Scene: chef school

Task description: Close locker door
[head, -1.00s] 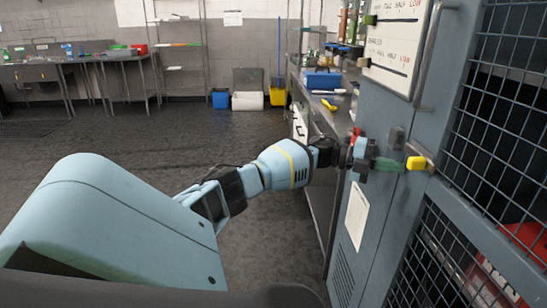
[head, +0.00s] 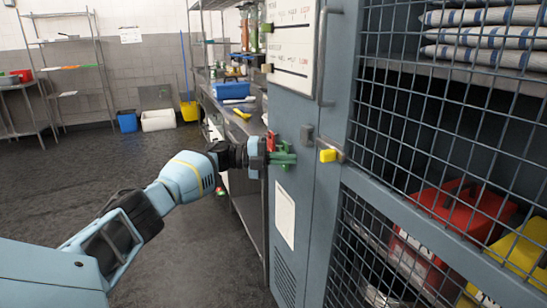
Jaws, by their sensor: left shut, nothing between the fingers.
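The blue-grey locker fills the right side. Its mesh door (head: 346,160) has a steel frame with a yellow latch piece (head: 328,155). To its left is a solid blue-grey panel (head: 305,200) with a grey catch (head: 307,133) and a vertical handle (head: 321,60). A seam runs between panel and mesh door; I cannot tell if the door is fully shut. My left gripper (head: 286,155), with green fingers, is shut and empty in front of the solid panel, left of the yellow latch piece. I cannot tell whether it touches the panel. My right gripper is out of view.
Folded striped cloths (head: 484,53) and a red container (head: 462,212) lie behind the mesh. A steel worktable (head: 247,195) stands just left of the locker. A blue bin (head: 127,121), a white bin (head: 158,120) and a yellow bucket (head: 189,110) stand at the back. Floor on the left is clear.

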